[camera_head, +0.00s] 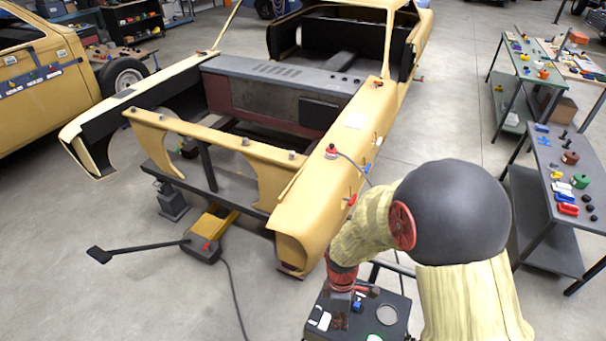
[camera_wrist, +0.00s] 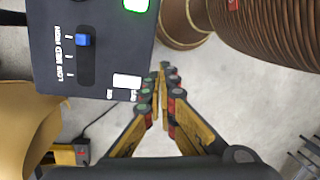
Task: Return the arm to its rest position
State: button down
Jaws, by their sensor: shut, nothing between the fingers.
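My gripper (camera_wrist: 165,82) shows in the wrist view with its yellow and black fingers together and nothing between them. In the head view my arm reaches down at the lower right, bent, and its red wrist is over a dark control box (camera_head: 394,312). The gripper's fingertips are hard to make out there. In the wrist view the control box (camera_wrist: 112,48) fills the upper left, with a blue slider marked low, med and high and a lit green button. The fingertips appear just beside its edge; whether they touch it I cannot tell.
A yellow car shell (camera_head: 300,225) stands close to the left of my arm. A floor jack (camera_head: 203,250) with a long handle lies in front of it. A grey bench (camera_head: 545,185) with small parts stands to the right. Open floor lies between the shell and the benches.

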jog(key=s+d+r+m+t+b, duration=0.4)
jog(key=r+m+b, duration=0.3)
jog(key=b, duration=0.2)
jog(key=s+d+r+m+t+b, duration=0.3)
jog(key=s+d+r+m+b, duration=0.1)
jog(key=r+m+b, duration=0.4)
jog(key=shift+s+d+r+m+t+y+b, duration=0.3)
jog(key=shift+t+b, duration=0.1)
jog(key=shift+b, duration=0.5)
